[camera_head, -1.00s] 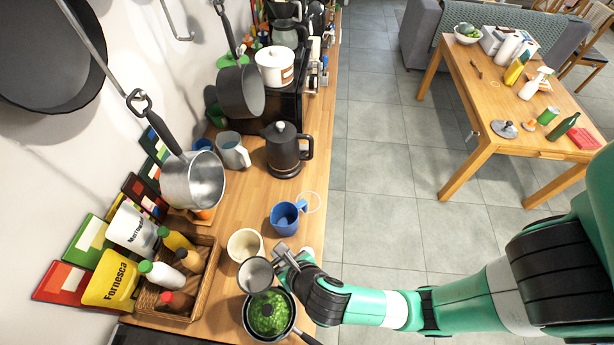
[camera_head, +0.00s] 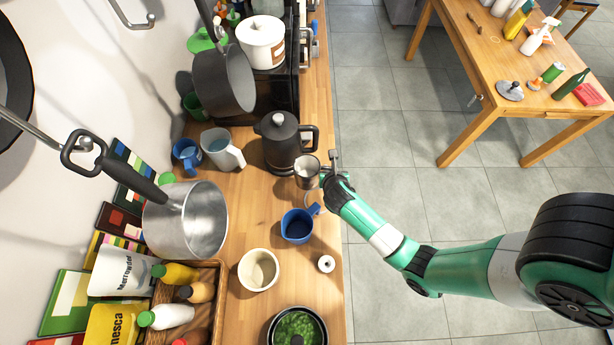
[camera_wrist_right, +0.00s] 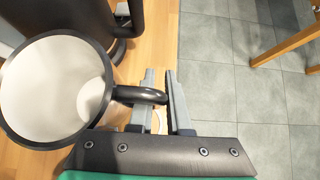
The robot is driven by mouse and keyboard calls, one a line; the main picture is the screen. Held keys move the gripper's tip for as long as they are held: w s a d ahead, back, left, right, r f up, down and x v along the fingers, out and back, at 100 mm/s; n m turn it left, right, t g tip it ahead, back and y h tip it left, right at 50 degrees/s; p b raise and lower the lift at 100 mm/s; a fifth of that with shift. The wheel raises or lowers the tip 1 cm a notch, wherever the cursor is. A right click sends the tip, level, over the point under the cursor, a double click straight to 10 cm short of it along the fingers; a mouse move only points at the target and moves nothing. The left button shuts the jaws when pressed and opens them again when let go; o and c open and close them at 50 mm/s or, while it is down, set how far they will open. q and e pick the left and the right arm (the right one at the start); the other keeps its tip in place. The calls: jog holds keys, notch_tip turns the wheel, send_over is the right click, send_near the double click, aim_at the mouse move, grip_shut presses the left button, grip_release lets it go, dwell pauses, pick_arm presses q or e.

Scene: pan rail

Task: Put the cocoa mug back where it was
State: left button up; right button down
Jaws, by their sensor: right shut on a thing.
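My right gripper (camera_head: 336,168) is shut on the handle of a grey metal mug (camera_head: 307,172), held over the counter beside the dark kettle. In the right wrist view, the mug (camera_wrist_right: 55,88) has a pale, empty-looking inside, and its dark handle runs between the fingers (camera_wrist_right: 161,92). No label shows, so I cannot tell whether this is the cocoa mug. A blue mug (camera_head: 297,227) and a cream cup (camera_head: 258,270) stand on the counter nearer the front. My left gripper is not in view.
The dark kettle (camera_head: 281,145) stands close left of the held mug. Pans hang at the left. A small white round item (camera_head: 326,264) and a green-filled pot (camera_head: 297,328) are near the counter's edge.

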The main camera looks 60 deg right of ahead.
notch_tip(320, 180, down, 6)
jog(key=shift+w+r+b, duration=0.1)
jog(key=shift+b, duration=0.6)
jog(key=shift+f+b, duration=0.7)
jog(key=shift+f, duration=1.35)
jog(key=shift+f, duration=0.2)
jog(key=c, duration=0.9)
grip_release()
jog(key=shift+o, duration=0.2)
jog(key=shift+r, duration=0.25)
jog(key=p+v, duration=0.2)
jog(key=v, duration=1)
jog(key=shift+p, duration=0.35)
